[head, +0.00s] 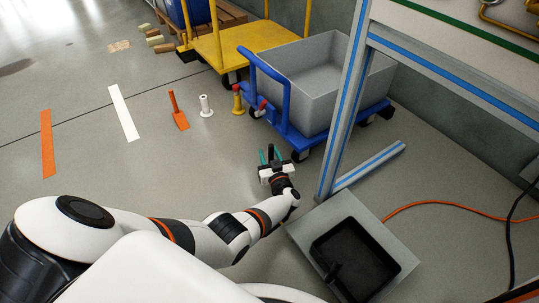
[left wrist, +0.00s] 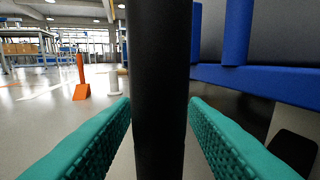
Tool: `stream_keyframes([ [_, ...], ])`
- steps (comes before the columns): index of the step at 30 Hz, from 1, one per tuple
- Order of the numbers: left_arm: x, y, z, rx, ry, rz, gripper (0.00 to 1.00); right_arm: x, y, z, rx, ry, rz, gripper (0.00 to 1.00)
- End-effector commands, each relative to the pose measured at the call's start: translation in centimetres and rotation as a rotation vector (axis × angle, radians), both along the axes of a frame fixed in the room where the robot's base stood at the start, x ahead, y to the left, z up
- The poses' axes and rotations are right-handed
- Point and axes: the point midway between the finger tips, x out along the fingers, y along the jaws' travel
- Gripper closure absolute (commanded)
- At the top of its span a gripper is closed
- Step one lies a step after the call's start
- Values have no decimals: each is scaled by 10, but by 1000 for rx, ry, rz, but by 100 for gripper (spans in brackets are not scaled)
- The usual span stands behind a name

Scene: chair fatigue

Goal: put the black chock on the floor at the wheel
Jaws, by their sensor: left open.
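A black upright bar, which looks like the handle of the black chock (head: 271,150), stands between the fingertips of my left gripper (head: 270,157). In the left wrist view the black bar (left wrist: 160,90) runs from top to bottom of the picture. The teal fingers are open, one on each side of it. The chock's foot is hidden, so I cannot tell whether it touches the floor. The near wheel (head: 300,156) of the blue cart (head: 285,125) is just to the right of the gripper. My right gripper does not show.
An orange chock (head: 178,112), a white post (head: 205,106) and a yellow post (head: 238,101) stand on the floor behind. A grey tray with a dark inside (head: 300,232) and a workbench leg (head: 345,100) are at right. Open floor lies left.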

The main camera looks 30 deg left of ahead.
Motion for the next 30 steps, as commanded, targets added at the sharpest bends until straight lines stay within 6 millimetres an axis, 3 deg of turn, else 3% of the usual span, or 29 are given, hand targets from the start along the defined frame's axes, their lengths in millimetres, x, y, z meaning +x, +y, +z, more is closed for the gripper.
stream_keyframes([
  [5, -2, -3, 4, -2, 1, 0, 60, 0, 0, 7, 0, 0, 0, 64],
  [18, -45, -53, 4, -2, 2, 0, 60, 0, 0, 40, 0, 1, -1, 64],
  [30, -49, -57, 2, 0, 0, 0, 60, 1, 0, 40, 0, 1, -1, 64],
])
